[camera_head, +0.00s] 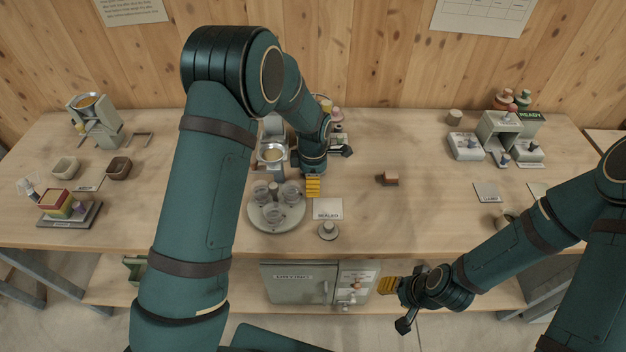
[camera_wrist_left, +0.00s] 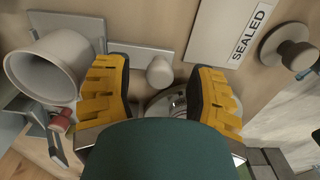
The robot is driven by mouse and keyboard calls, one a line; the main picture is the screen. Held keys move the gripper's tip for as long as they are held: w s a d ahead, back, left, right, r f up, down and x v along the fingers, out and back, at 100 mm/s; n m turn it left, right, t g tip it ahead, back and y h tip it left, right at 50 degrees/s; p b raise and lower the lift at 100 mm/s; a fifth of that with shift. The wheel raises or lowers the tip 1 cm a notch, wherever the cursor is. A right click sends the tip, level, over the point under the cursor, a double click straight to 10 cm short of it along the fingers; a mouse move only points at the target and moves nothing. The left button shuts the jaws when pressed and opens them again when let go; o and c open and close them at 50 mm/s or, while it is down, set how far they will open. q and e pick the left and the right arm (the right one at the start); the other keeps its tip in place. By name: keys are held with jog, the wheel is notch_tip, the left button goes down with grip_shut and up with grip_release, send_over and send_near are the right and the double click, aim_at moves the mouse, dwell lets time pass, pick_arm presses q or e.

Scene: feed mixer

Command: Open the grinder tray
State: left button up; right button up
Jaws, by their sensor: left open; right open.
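A grey machine with a round metal hopper (camera_head: 272,153) stands mid-table, partly hidden by my left arm; it looks like the grinder, though no label shows. In the left wrist view a pale cup-shaped part (camera_wrist_left: 45,70) and a small red knob (camera_wrist_left: 62,120) show at left. A pale rounded knob (camera_wrist_left: 160,72) on a grey bar lies beyond the fingertips; I cannot tell if it belongs to the tray. My left gripper (camera_wrist_left: 158,88) is open and empty above these parts, its yellow pad (camera_head: 313,186) beside the hopper machine. My right gripper (camera_head: 397,304) is open, in front of the table's front edge.
A round tray with glass jars (camera_head: 277,214), a SEALED card (camera_head: 328,209) and a knobbed lid (camera_head: 328,231) are close to my left gripper. Another hopper machine (camera_head: 97,117) stands at left. A READY station (camera_head: 508,130) stands at right. A small brown block (camera_head: 388,179) lies mid-table with free room around it.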

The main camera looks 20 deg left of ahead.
pick_arm(q)
jog(key=shift+r, duration=0.1)
notch_tip(320, 180, up, 12)
dwell(0.5)
dwell(0.4)
